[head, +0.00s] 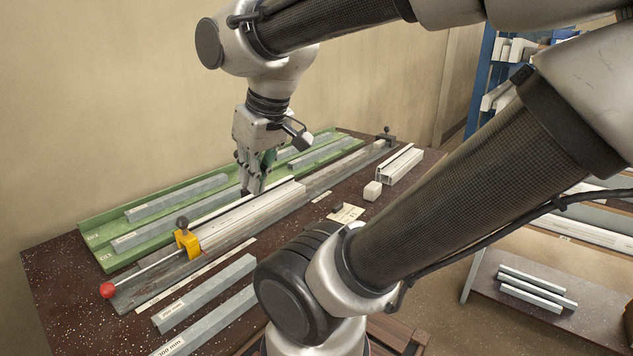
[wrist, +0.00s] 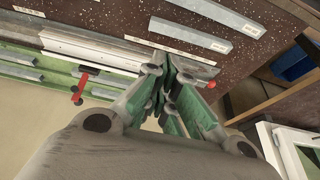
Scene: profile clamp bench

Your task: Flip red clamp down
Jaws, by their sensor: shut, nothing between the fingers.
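The red clamp (wrist: 80,86) shows in the wrist view at the left, with a short red handle and a dark part. It stands beside the pale profile (wrist: 95,52). I cannot make it out in the head view, where my gripper and wrist cover part of the rail. My gripper (head: 252,190) points down, just above the pale profile in the head view. In the wrist view its fingertips (wrist: 172,75) are together and empty, to the right of the red clamp and apart from it. How far the clamp is tilted is hard to tell.
A yellow clamp (head: 187,241) grips the rail's near-left end, with a rod ending in a red ball (head: 106,290). A green tray (head: 103,249) with grey bars lies behind. Loose labelled bars (head: 205,294) lie in front. A white block (head: 372,191) sits to the right.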

